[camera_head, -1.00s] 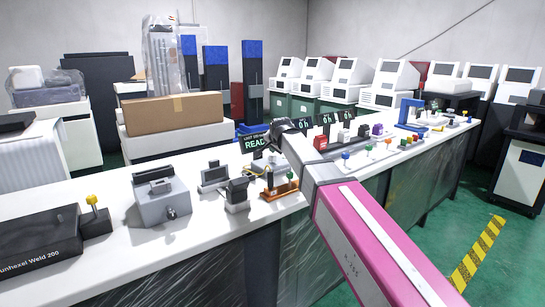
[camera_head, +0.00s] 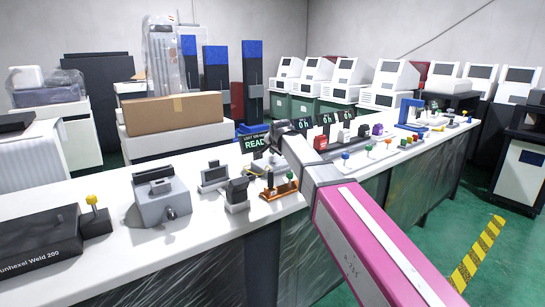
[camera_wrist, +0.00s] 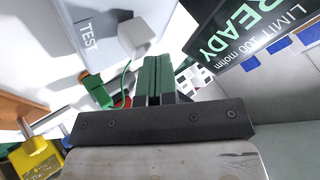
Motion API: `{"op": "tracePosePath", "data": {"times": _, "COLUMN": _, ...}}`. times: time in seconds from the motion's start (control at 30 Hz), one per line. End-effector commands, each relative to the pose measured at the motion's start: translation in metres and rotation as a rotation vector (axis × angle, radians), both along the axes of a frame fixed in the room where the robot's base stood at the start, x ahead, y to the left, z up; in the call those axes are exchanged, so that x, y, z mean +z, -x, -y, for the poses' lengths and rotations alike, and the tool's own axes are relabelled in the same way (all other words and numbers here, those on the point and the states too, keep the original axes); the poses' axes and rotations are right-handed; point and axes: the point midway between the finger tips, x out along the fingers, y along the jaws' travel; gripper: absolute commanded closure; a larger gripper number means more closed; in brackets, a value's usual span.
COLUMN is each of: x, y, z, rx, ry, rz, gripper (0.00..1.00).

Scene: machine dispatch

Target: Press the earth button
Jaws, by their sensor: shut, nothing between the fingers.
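A pale grey box marked TEST (camera_wrist: 90,35) fills the upper left of the wrist view, with a whitish square block (camera_wrist: 138,38) beside the lettering. I take this block to be the button, but no earth label is readable. My gripper (camera_wrist: 152,62) is shut and empty, its two fingers side by side, pointing toward the block. I cannot tell whether they touch it. A dark display reading READY, LIMIT 100 mOhm (camera_wrist: 255,30) stands to the right; it also shows in the head view (camera_head: 254,143). My wrist partly hides the box there.
An orange stand (camera_head: 279,191), small black device (camera_head: 236,194) and grey box (camera_head: 162,201) share the white bench (camera_head: 190,255).

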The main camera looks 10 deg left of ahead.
Motion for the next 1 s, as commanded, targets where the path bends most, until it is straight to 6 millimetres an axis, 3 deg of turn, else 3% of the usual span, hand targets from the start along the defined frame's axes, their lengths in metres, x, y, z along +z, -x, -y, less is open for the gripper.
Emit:
{"op": "tracePosePath", "data": {"times": 0.6, "x": -0.003, "y": 0.0, "z": 0.0, "rx": 0.0, "ry": 0.001, "rz": -0.001, "gripper": 1.0}}
{"op": "tracePosePath", "data": {"times": 1.0, "x": 0.014, "y": 0.0, "z": 0.0, "rx": 0.0, "ry": 0.001, "rz": -0.001, "gripper": 1.0}}
